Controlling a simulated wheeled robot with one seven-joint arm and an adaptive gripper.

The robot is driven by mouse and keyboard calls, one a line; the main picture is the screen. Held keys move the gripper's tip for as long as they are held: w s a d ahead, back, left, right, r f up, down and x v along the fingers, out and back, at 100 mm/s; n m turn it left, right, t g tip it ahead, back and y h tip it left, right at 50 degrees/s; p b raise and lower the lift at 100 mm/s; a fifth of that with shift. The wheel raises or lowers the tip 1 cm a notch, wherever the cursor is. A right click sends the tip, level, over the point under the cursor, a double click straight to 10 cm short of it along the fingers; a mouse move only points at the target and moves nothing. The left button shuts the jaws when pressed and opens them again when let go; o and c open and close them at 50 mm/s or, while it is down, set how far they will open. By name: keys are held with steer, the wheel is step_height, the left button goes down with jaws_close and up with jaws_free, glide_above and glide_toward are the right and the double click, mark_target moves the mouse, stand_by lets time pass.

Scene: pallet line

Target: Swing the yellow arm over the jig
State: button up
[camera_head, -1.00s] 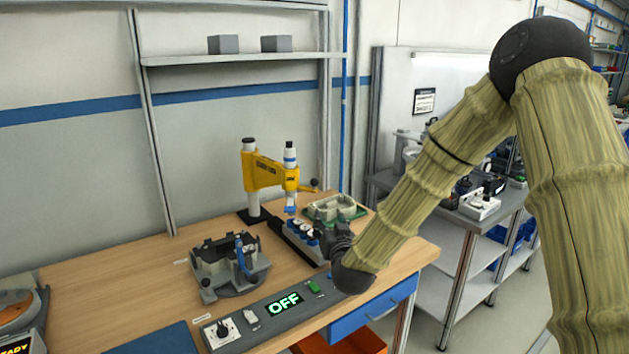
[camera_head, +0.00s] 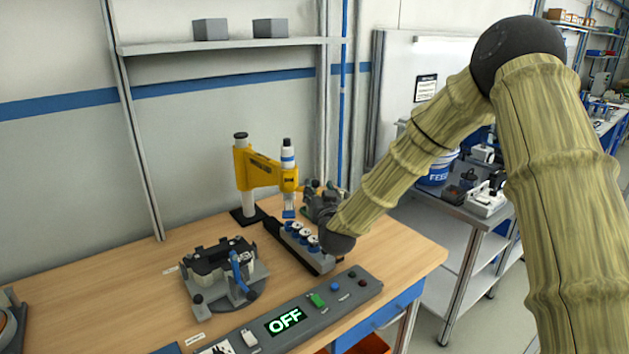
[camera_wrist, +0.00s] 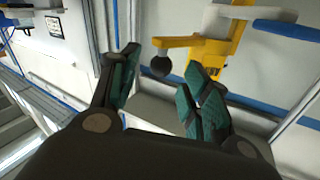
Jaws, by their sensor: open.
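The yellow arm (camera_head: 262,172) sits on a grey post with a black base and reaches right, its white and blue head above a dark block with several round parts (camera_head: 302,238). A grey fixture with a blue lever (camera_head: 222,272), apparently the jig, stands front left of the post; the yellow arm is not over it. My gripper (camera_head: 322,203) is just right of the head. In the wrist view my gripper (camera_wrist: 163,88) is open, with the dark ball knob (camera_wrist: 161,66) of the yellow arm (camera_wrist: 205,48) beyond and between its fingertips. Whether they touch is unclear.
A control panel (camera_head: 352,290) with a green OFF display lies along the table's front edge. A shelf (camera_head: 230,46) with two grey boxes is on the wall behind. A side bench (camera_head: 470,215) stands right. The wooden table left of the fixture is mostly clear.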

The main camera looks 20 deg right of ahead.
mark_target(316, 185)
steer(key=w, duration=0.1)
steer(key=w+p, duration=0.1)
steer(key=w, duration=0.1)
steer(key=shift+w+d+r, duration=0.2)
steer(key=shift+w+f, duration=0.15)
steer(key=shift+w, duration=0.6)
jaws_close()
